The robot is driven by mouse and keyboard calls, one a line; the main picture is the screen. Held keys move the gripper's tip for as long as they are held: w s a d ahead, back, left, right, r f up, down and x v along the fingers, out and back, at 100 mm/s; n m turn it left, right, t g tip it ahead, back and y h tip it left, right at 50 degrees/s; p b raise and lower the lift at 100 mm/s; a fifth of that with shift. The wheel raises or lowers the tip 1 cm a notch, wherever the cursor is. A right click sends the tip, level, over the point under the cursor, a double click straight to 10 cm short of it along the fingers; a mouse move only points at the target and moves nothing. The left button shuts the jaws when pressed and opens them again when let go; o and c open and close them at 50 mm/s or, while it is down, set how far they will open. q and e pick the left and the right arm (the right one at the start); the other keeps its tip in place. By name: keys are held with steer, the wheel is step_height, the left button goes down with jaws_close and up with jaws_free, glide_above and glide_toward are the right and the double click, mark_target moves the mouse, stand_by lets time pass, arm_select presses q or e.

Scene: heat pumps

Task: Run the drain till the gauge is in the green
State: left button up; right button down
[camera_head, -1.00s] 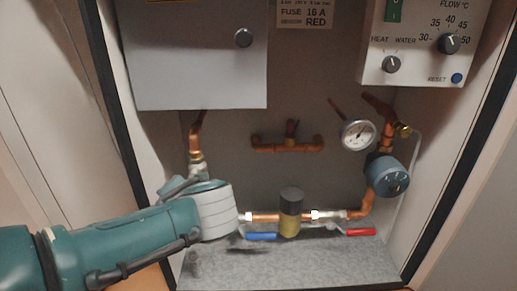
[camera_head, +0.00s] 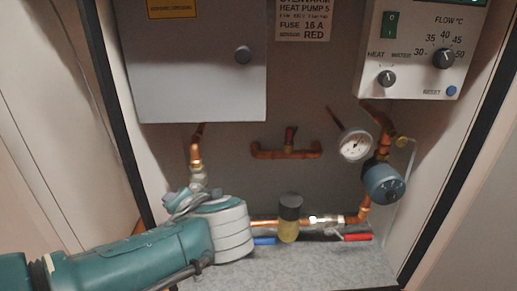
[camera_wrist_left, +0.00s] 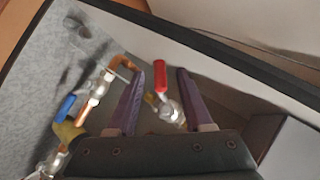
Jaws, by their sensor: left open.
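The round white pressure gauge (camera_head: 355,145) is on the back wall at right in the head view; its needle and any green band are too small to read. A red lever (camera_head: 357,237) and a blue lever (camera_head: 264,241) sit on the low pipe run. I cannot tell which fitting is the drain. My left gripper (camera_wrist_left: 160,71) is open and empty; the red lever's handle (camera_wrist_left: 161,76) appears between its fingers in the wrist view, with no clear contact. The blue lever (camera_wrist_left: 66,108) is left of the fingers. My left wrist hides the gripper in the head view.
A yellow-and-black filter (camera_head: 289,218) stands between the levers. A blue-grey pump (camera_head: 384,182), a brass fitting (camera_head: 403,141) and a capped copper pipe (camera_head: 286,152) are nearby. A grey box (camera_head: 200,75) and control panel (camera_head: 418,72) hang above. Cabinet walls close both sides.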

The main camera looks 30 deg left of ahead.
arm_select(q)
steer(key=p+v, duration=0.2)
steer(key=v, duration=0.4)
steer(key=shift+d+p, duration=0.25)
steer(key=shift+p, duration=0.15)
arm_select(e)
steer(key=shift+r, duration=2)
arm_select(q)
steer(key=shift+r, duration=0.15)
stand_by(4.8)
